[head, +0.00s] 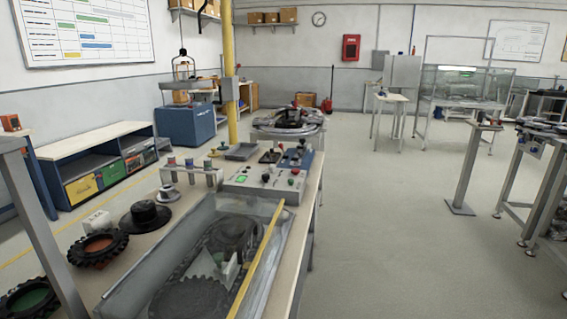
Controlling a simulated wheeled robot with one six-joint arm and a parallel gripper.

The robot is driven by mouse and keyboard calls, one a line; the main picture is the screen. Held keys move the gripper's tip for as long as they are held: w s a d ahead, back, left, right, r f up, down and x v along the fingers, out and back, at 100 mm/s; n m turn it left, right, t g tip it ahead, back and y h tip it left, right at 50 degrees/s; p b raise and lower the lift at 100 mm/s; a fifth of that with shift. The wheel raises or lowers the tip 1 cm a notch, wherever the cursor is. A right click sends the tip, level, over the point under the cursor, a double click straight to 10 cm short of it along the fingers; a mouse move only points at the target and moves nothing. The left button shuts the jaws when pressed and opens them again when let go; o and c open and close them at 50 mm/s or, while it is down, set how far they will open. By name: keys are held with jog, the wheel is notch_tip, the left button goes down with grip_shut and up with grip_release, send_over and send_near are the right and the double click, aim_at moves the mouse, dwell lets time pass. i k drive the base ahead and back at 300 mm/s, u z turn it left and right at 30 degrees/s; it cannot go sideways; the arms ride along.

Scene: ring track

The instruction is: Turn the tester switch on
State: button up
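A grey control box (264,182) stands on the long bench to the right of centre. It has a small lit green display (242,179), a red knob (292,172) and several other small controls on its sloped face. A blue device (296,157) with a dark top part stands just behind it. I cannot tell which control is the tester switch, or its position. My gripper is not in view.
A clear-walled trough (283,232) with dark gears lies at the bench's near end, a yellow bar along its edge. Black gear rings (98,248) and a black hub (145,216) sit to its left. A yellow post (229,75) rises behind. Open floor (400,235) lies right.

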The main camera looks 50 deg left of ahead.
aim_at(265, 176)
jog(key=u, duration=0.65)
jog(key=i, duration=1.65)
jog(key=u, duration=1.1)
